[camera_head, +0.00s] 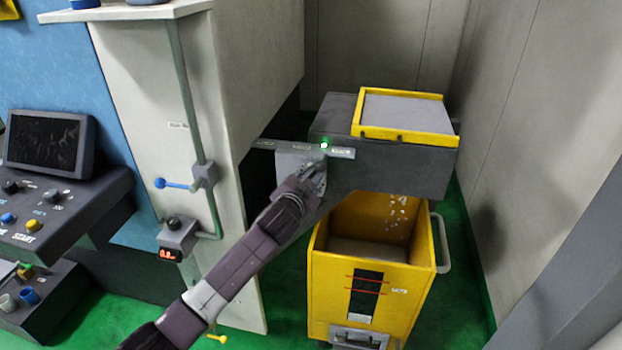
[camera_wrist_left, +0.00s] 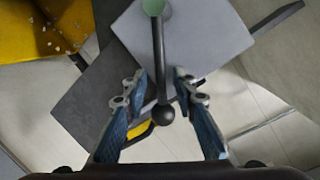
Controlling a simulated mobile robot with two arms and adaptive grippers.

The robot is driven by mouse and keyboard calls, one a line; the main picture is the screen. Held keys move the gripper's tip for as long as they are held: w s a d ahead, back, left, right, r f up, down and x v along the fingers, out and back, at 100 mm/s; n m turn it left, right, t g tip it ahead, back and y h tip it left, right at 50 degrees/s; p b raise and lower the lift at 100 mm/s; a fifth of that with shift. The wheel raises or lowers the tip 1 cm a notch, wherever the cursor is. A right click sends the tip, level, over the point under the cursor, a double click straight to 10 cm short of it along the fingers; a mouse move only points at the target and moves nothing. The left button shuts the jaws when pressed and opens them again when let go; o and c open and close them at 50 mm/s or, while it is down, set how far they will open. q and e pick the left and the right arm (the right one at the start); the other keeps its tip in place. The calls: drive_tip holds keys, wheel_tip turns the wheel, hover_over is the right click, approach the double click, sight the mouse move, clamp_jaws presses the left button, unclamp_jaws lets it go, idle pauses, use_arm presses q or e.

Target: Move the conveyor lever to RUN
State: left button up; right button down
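The conveyor lever (camera_wrist_left: 158,60) shows in the left wrist view as a thin dark rod with a black ball knob (camera_wrist_left: 163,114), rising from a pale green round hub (camera_wrist_left: 153,7). My left gripper (camera_wrist_left: 160,76) is open around it, with the rod and knob between its blue-padded fingers and a visible gap on each side. In the head view my left gripper (camera_head: 316,174) is at the front of the grey conveyor housing (camera_head: 395,165), just below a lit green lamp (camera_head: 324,145) and a label strip too small to read. It hides the lever there. My right gripper is out of view.
A yellow bin (camera_head: 330,292) stands under the conveyor's outlet, with pale chips (camera_head: 397,212) above its opening. A yellow-framed top (camera_head: 402,112) covers the housing. A cream machine cabinet (camera_head: 150,110) and control panel (camera_head: 50,215) stand left; a wall closes the right.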

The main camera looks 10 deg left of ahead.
use_arm(q)
drive_tip(key=v, duration=1.2)
drive_tip(key=shift+f, duration=0.1)
drive_tip(key=s+a+f+n+g+y+b, duration=0.1)
drive_tip(key=a+f+g, duration=0.1)
drive_tip(key=f, duration=1)
drive_tip(key=s+a+f+n+g+b, duration=0.1)
drive_tip(key=s+a+f+g, duration=0.1)
drive_tip(key=f, duration=1.1)
drive_tip(key=s+a+f+g, duration=0.1)
drive_tip(key=s+f, duration=0.3)
drive_tip(key=f, duration=0.3)
drive_tip(key=s+a+f+n+g, duration=0.1)
drive_tip(key=s+f, duration=0.4)
drive_tip(key=f, duration=0.3)
drive_tip(key=s+a+f+g, duration=0.1)
drive_tip(key=s+a+f, duration=0.1)
drive_tip(key=s+f, duration=0.35)
drive_tip(key=s+a+f+n+g+b, duration=0.15)
drive_tip(key=s+f+g, duration=0.25)
drive_tip(key=s+f, duration=1.35)
drive_tip(key=s+f+n+g, duration=0.1)
drive_tip(key=s+f, duration=0.2)
drive_tip(key=s, duration=0.8)
drive_tip(key=s+f+g+b, duration=0.1)
drive_tip(key=s+f, duration=0.3)
drive_tip(key=s, duration=0.8)
drive_tip(key=shift+s+n+g+y+b, duration=0.2)
drive_tip(key=shift+n+g+y+b, duration=0.15)
drive_tip(key=shift+g, duration=0.25)
